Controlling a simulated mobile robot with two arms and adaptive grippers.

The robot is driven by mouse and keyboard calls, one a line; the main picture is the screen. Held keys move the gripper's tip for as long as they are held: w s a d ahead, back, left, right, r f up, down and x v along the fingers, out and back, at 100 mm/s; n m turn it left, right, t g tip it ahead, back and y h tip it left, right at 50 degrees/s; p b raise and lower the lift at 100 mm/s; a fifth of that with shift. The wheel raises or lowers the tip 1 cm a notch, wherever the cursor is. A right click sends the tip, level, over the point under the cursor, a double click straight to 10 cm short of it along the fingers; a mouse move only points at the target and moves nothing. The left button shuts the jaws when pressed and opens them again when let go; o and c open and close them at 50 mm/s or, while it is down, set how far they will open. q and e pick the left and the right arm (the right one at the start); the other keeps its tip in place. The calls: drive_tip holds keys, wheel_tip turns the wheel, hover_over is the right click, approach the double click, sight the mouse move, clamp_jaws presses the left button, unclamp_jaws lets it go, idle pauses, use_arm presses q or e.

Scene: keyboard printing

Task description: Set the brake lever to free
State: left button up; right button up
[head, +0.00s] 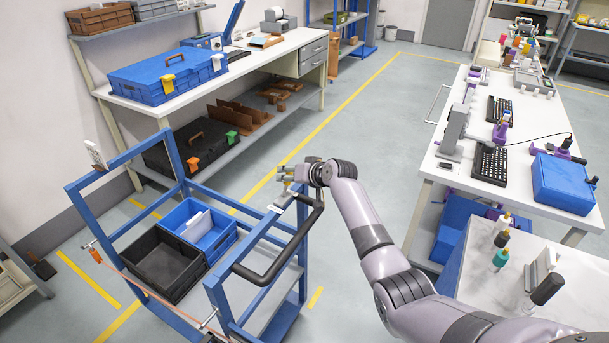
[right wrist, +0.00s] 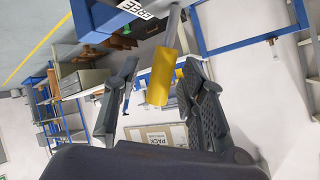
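The brake lever shows in the right wrist view as a grey rod with a yellow grip (right wrist: 162,78). A white label reading FREE (right wrist: 133,7) is beside the rod's base on a blue cart post. My right gripper (right wrist: 158,72) is open, with one finger on each side of the yellow grip. The grip is nearer the right-hand finger in that view; I cannot tell whether they touch. My left gripper is not in view.
The cart's black push handle (head: 262,277) curves close below my right gripper. The cart carries a black bin (head: 163,265) and a blue bin (head: 217,243). Workbenches stand along the left wall and at the right.

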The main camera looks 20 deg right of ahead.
drive_tip(key=v, duration=1.1)
